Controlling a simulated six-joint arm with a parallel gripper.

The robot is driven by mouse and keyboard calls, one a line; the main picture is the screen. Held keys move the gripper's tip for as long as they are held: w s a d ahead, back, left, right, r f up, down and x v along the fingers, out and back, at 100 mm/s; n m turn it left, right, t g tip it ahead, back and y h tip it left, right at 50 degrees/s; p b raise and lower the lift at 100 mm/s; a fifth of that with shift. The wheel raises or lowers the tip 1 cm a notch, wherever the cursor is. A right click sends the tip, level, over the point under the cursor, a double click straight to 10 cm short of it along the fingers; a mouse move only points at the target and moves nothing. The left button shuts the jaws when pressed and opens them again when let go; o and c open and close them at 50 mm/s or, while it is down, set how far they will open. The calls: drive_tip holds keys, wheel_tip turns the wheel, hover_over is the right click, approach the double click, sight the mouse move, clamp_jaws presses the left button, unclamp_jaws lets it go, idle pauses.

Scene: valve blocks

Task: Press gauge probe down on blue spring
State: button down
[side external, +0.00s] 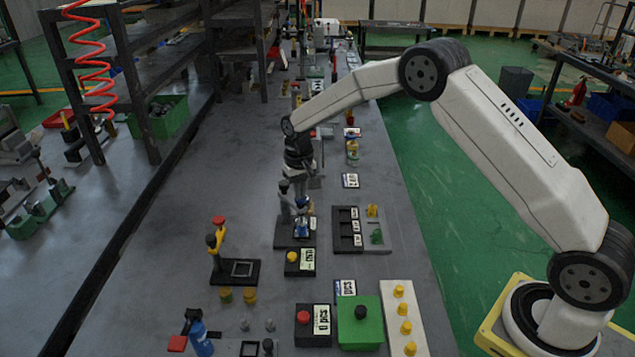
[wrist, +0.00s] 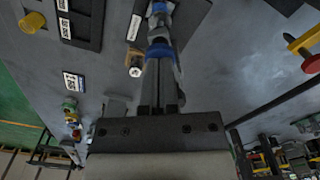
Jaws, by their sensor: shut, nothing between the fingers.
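A small blue part (side external: 301,229), which I take to be the blue spring, stands on a black base plate (side external: 283,241) in the middle of the bench. A grey post with a dark top (side external: 284,190), perhaps the gauge probe's stand, rises at the left of that plate. My gripper (side external: 303,206) points down just above the blue part. In the wrist view, my gripper's fingers (wrist: 160,72) are together, with blue and grey parts (wrist: 160,46) right beyond their tips. Whether the tips touch them I cannot tell. The fingers hide part of the fixture, and the probe's tip cannot be made out.
A black tray with white labels (side external: 346,229) lies close right of the fixture. A box with a yellow button (side external: 292,257) sits in front, and a stand with a red knob (side external: 218,221) is at left. The bench is clear further left.

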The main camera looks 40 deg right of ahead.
drive_tip(key=shift+r, duration=1.6)
drive_tip(key=shift+s+r, duration=0.3)
drive_tip(key=shift+s, duration=0.15)
drive_tip(key=s+a+r+n+t, duration=0.1)
drive_tip(key=s+r+n+t, duration=0.1)
drive_tip(key=s, duration=2.4)
drive_tip(key=shift+s+r+n+t, duration=0.3)
drive_tip(key=shift+s+n, duration=0.1)
drive_tip(key=shift+n, duration=0.1)
drive_tip(key=shift+w, duration=0.15)
